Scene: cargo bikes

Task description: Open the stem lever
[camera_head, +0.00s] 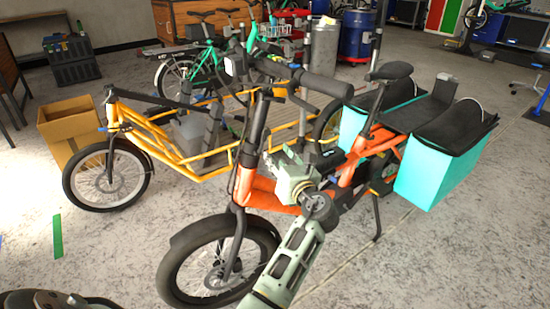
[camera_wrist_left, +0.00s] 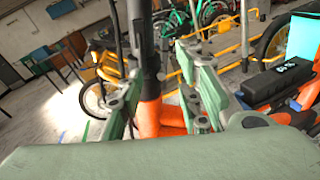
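The orange bike (camera_head: 258,190) stands in front, with its black stem (camera_head: 256,122) rising to the handlebar (camera_head: 318,82). In the left wrist view the dark stem (camera_wrist_left: 148,62) stands upright above the orange frame (camera_wrist_left: 158,118). The stem lever is too small and dark to make out clearly. My left gripper (camera_head: 284,166) is beside the stem, on its right in the head view. In the left wrist view its fingers (camera_wrist_left: 158,88) are spread apart, with the stem showing between them. I cannot tell whether they touch it. My right gripper is not in view.
A yellow cargo bike (camera_head: 185,160) stands close behind. Turquoise panniers (camera_head: 425,178) hang at the orange bike's rear. A cardboard box (camera_head: 68,122) is at the left. The front wheel (camera_head: 215,262) is near my left arm. Floor at the lower right is clear.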

